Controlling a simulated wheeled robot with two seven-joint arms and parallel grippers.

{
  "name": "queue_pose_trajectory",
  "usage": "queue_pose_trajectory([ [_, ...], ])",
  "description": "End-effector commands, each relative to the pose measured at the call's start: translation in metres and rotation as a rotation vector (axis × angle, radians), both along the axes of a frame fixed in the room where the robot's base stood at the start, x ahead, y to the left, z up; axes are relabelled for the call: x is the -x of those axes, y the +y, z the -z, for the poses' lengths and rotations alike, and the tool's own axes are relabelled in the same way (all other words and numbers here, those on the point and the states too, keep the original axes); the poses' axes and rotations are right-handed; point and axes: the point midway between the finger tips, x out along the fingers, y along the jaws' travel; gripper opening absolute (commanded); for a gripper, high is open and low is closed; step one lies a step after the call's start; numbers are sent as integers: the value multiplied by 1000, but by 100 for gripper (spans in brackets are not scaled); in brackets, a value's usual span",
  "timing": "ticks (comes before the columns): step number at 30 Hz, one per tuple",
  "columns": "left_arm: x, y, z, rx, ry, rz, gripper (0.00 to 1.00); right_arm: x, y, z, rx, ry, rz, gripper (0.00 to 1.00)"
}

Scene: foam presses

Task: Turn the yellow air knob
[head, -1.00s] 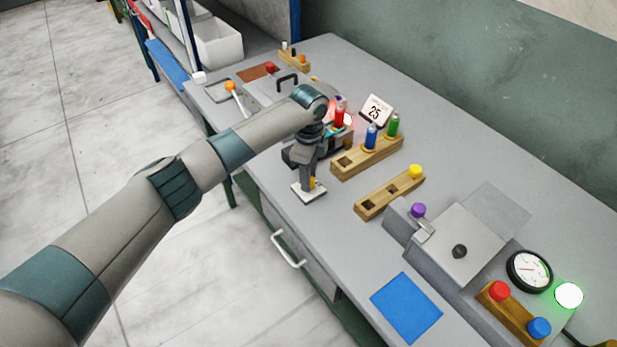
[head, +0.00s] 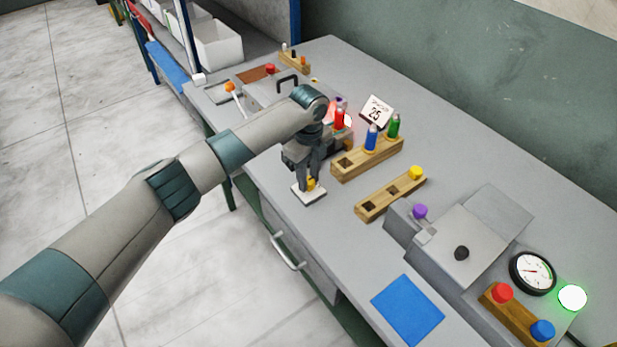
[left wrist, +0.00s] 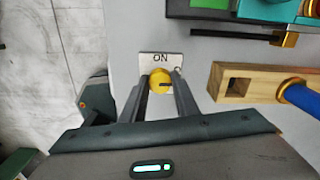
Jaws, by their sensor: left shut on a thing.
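The yellow air knob (head: 311,184) sits on a small white plate (head: 308,194) near the table's front edge. In the left wrist view the yellow knob (left wrist: 160,80) has a dark mark on its face, and the plate (left wrist: 160,58) reads "ON". My left gripper (head: 310,182) points down at the knob. Its fingers (left wrist: 160,88) stand on both sides of the knob and are shut on it. My right gripper is not in view.
A wooden block with blue and green bottles (head: 340,170) and a wooden block with a yellow knob (head: 375,207) stand right of the gripper. A grey press (head: 470,240), pressure gauge (head: 532,272) and lit green lamp (head: 572,297) are farther right. A blue mat (head: 408,310) lies at the front.

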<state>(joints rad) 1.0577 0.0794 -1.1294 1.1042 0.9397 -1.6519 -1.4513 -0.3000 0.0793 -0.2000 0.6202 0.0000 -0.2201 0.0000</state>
Motion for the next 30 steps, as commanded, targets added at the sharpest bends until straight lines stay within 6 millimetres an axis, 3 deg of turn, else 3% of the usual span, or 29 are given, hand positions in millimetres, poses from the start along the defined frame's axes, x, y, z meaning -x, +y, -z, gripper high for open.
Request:
queue_pose_trajectory([
  [3,-1,-1,-2,1,-4,1,5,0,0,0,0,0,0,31],
  [4,-1,-1,-2,1,-4,1,35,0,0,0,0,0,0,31],
  [6,-1,-1,-2,2,-4,1,46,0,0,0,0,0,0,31],
  [20,-1,0,-6,0,-1,-1,46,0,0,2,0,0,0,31],
  [26,-1,0,-26,2,-4,0,46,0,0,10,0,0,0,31],
  [30,-2,0,-50,1,-5,0,46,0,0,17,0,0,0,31],
])
